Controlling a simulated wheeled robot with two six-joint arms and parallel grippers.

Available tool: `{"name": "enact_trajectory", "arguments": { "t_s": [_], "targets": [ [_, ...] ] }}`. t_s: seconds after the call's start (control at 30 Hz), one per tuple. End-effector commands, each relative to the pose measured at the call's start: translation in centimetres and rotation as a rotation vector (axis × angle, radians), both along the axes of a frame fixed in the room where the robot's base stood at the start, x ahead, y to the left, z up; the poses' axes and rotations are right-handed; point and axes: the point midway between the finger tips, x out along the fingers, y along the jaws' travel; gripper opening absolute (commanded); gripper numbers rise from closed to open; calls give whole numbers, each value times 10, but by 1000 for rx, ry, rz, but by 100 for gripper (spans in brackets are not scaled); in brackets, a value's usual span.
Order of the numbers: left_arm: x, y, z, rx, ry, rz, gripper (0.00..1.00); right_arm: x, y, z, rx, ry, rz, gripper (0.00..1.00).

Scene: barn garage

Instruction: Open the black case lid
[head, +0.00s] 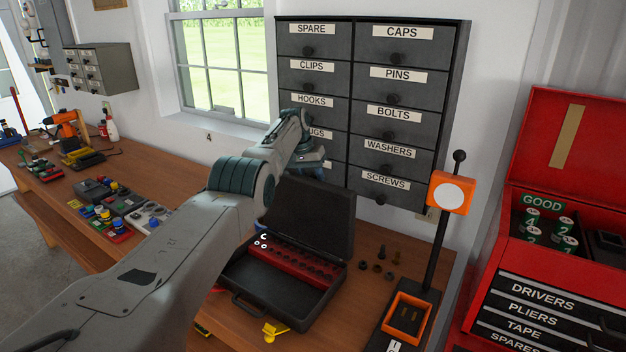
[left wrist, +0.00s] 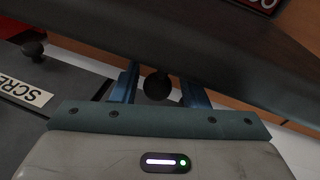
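The black case (head: 275,285) sits on the wooden bench. Its lid (head: 322,222) stands raised at the back, leaning slightly backward, so the red socket tray (head: 300,262) inside shows. My left arm reaches across from the left. My left gripper (head: 318,172) is at the lid's upper edge, partly hidden behind it. In the left wrist view its two blue fingers (left wrist: 160,88) are apart, and a dark slab, apparently the lid (left wrist: 200,45), crosses in front of them. A round black knob (left wrist: 157,87) shows between the fingers; whether they touch it is unclear. My right gripper is out of view.
The labelled drawer cabinet (head: 370,105) is on the wall close behind the lid. An orange-headed post (head: 452,192) stands right of the case, with an orange tray (head: 407,315) at its foot. Small dark parts (head: 380,265) and a yellow item (head: 273,331) lie near the case. A red toolbox (head: 560,270) is far right.

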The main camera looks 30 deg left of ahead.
Motion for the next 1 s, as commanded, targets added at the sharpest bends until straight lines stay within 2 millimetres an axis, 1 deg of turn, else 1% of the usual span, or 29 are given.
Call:
{"name": "enact_trajectory", "arguments": {
  "t_s": [0.33,0.47,0.6,0.63,0.7,0.83,0.9,1.0],
  "targets": [
    [1,0,3,0,-4,0,46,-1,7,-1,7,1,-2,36],
    [0,2,12,0,-6,0,46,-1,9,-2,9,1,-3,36],
    [-4,7,29,1,-7,0,46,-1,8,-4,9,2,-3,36],
    [-5,9,35,0,-9,0,46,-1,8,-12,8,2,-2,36],
    [-7,12,50,0,-9,1,46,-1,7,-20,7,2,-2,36],
    [-12,17,77,-2,-6,0,46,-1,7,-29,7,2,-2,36],
    [-14,19,88,-1,-4,1,46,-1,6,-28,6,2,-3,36],
    [-16,21,98,-2,-3,0,46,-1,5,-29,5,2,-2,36]
  ]
}}
